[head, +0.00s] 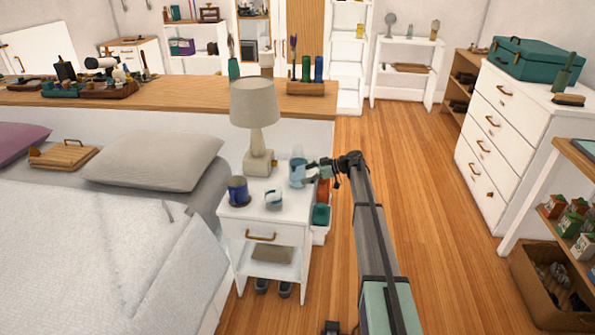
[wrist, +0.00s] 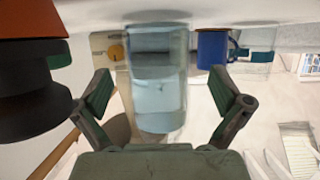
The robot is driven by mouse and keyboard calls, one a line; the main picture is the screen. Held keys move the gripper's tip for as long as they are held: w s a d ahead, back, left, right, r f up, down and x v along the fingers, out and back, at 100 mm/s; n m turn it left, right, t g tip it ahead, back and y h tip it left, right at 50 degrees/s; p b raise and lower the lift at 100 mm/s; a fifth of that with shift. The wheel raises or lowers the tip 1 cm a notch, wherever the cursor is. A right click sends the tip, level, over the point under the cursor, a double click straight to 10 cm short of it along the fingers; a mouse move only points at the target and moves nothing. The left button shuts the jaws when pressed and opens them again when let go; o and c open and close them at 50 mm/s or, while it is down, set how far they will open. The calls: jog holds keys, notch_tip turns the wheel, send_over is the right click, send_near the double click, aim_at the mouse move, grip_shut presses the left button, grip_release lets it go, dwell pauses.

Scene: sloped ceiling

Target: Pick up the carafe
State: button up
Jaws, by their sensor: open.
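The carafe (head: 298,172) is a clear, bluish glass vessel standing on the right part of the white nightstand top (head: 258,215). In the wrist view the carafe (wrist: 157,90) fills the middle, with the picture appearing upside down. My gripper (head: 318,170) is at the carafe's right side in the head view. In the wrist view its two fingers (wrist: 165,103) are spread wide, one on each side of the carafe.
A blue mug (head: 238,191) and a small white-and-blue item (head: 273,198) stand left of the carafe. A beige lamp (head: 256,120) stands behind. The bed (head: 90,245) borders the nightstand's left. Red and teal items (head: 321,213) sit at its right. Wooden floor (head: 410,180) is open farther right.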

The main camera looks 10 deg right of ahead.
aim_at(297, 175)
jog(key=x, duration=0.3)
jog(key=shift+w+a, duration=0.15)
jog(key=shift+a, duration=0.15)
jog(key=c, duration=1.1)
jog(key=shift+r, duration=0.2)
